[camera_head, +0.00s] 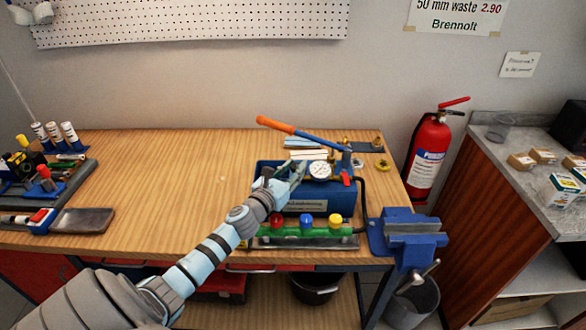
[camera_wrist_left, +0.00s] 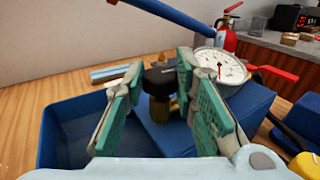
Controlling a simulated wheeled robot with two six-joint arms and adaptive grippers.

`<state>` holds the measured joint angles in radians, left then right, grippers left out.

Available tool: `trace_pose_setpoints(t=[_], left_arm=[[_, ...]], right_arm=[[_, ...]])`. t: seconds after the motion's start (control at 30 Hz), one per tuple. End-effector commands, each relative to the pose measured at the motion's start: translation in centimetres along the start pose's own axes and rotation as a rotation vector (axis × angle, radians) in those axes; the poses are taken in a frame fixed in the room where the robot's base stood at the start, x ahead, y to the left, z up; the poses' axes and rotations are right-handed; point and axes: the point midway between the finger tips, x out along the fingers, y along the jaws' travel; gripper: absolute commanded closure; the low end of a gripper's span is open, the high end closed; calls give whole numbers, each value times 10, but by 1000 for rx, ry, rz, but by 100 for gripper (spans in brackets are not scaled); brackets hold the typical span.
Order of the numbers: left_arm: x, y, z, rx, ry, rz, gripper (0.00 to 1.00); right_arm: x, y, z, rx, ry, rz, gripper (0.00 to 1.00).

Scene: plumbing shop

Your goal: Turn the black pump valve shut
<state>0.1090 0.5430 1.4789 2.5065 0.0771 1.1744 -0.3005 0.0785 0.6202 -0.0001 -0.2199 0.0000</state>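The black pump valve (camera_wrist_left: 158,76) is a dark knob on a brass stem (camera_wrist_left: 161,108), on top of the blue pump box (camera_wrist_left: 205,122). My left gripper (camera_wrist_left: 160,78) is open, its green-padded fingertips on either side of the knob. Whether they touch it is hard to tell. In the head view my left gripper (camera_head: 289,172) is over the left part of the blue pump box (camera_head: 326,200) and hides the valve. My right gripper is not in view.
The pump's gauge (camera_head: 320,170), red lever (camera_head: 346,179) and orange-ended handle (camera_head: 277,125) are close by. A green manifold with coloured knobs (camera_head: 305,232) lies in front, a blue vise (camera_head: 407,230) to the right. The bench's left-middle (camera_head: 160,175) is clear.

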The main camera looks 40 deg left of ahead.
Motion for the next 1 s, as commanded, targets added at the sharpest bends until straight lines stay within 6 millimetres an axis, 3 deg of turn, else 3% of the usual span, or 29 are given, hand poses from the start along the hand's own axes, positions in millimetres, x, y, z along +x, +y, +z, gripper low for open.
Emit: trace_pose_setpoints(t=[0.27, 0.57, 0.77, 1.0], left_arm=[[1, 1, 0, 4, -2, -43, 100], [2, 4, -1, 4, -3, -224, 100], [3, 8, -6, 5, -6, -403, 100], [5, 11, -10, 4, -10, -618, 100]], right_arm=[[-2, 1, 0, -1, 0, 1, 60], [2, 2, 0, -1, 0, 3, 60], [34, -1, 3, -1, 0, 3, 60], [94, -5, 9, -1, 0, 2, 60]])
